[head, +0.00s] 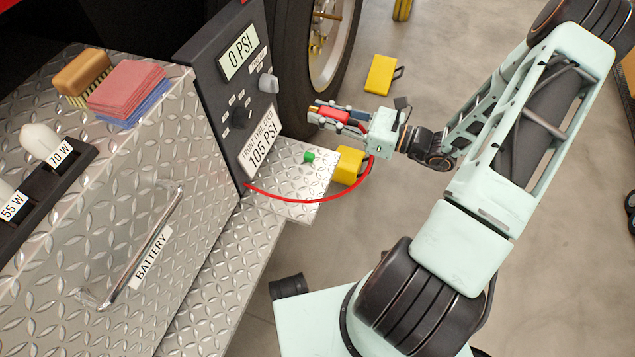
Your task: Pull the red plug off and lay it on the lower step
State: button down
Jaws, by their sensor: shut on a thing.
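The red plug (333,114) is between the fingers of my gripper (328,116), which is shut on it. The gripper is in front of the tire (290,100), to the right of the pressure panel, and its fingers point left. A red hose (310,200) runs in a slack curve from the foot of the panel to the gripper. The plug's front end is small and partly hidden by the fingers; I cannot tell whether it touches anything. The lower step (292,209), a diamond-plate ledge, lies below the gripper. A small green cap (308,157) stands on it.
The panel (215,60) reads 0 PSI and has several knobs. Yellow chocks (381,75) lie on the floor, one (348,166) beside the step. A sponge, a brush and bulbs sit on the upper step (170,120). The step's front part is bare.

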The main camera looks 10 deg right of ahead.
jog(key=shift+g, duration=0.3)
jog(key=s+f+b, duration=0.1)
jog(key=s+f, duration=0.1)
jog(key=f, duration=0.3)
jog(key=s+a+f+b, duration=0.1)
jog(key=s+f, duration=0.1)
jog(key=f, duration=0.4)
jog(key=s+a+f+b, duration=0.1)
jog(key=s+f, duration=0.1)
jog(key=f, duration=0.4)
jog(key=shift+s+a, duration=0.15)
jog(key=shift+s, duration=0.2)
jog(key=shift+w+a+f, duration=0.25)
jog(key=shift+w+a, duration=0.1)
jog(key=shift+a, duration=0.3)
jog(key=b, duration=0.3)
send_over(288, 187)
notch_tip(288, 187, down, 3)
jog(key=shift+a+r, duration=0.15)
jog(key=shift+w+f, duration=0.1)
jog(key=shift+f, duration=1.55)
jog(key=c, duration=1.6)
grip_release()
